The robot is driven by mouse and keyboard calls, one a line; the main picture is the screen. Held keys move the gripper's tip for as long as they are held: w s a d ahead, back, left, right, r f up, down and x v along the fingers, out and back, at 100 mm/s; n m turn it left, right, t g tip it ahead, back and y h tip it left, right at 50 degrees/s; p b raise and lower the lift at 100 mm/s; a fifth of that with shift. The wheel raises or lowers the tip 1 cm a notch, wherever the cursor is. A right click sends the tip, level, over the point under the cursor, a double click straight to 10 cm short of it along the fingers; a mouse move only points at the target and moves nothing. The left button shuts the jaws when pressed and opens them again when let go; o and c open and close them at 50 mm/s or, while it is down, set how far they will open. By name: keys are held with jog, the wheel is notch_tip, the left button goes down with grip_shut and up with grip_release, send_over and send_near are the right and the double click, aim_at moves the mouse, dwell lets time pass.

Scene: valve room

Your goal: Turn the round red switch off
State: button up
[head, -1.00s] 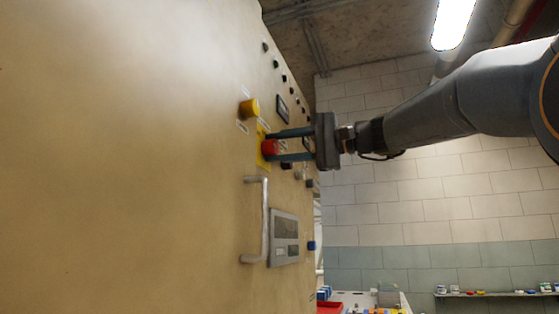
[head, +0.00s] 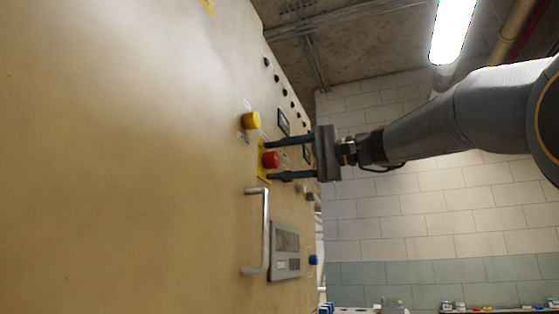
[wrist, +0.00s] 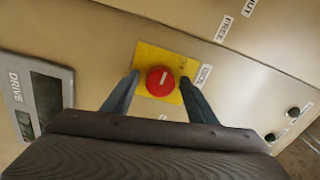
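The round red switch (head: 270,160) sits on a yellow plate on the tan panel, and it shows in the wrist view (wrist: 161,81) with a short white mark on its face. The yellow plate (wrist: 150,57) shows around it. My gripper (head: 268,160) is open, with one finger above and one below the switch in the head view. In the wrist view my gripper (wrist: 160,82) has a finger on each side of the switch, with gaps between. I cannot tell whether the fingertips touch the panel.
A yellow knob (head: 250,120) sticks out just above the switch, and a metal handle (head: 265,230) stands out below it. A grey display unit (head: 285,250) and a blue button (head: 313,260) are lower on the tan panel (head: 120,180). Small dark knobs (wrist: 292,112) show at right.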

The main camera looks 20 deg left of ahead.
jog(key=shift+d, duration=0.1)
jog(key=d, duration=0.7)
jog(key=shift+s+d+b, duration=0.3)
jog(key=shift+b, duration=0.05)
jog(key=shift+f, duration=0.1)
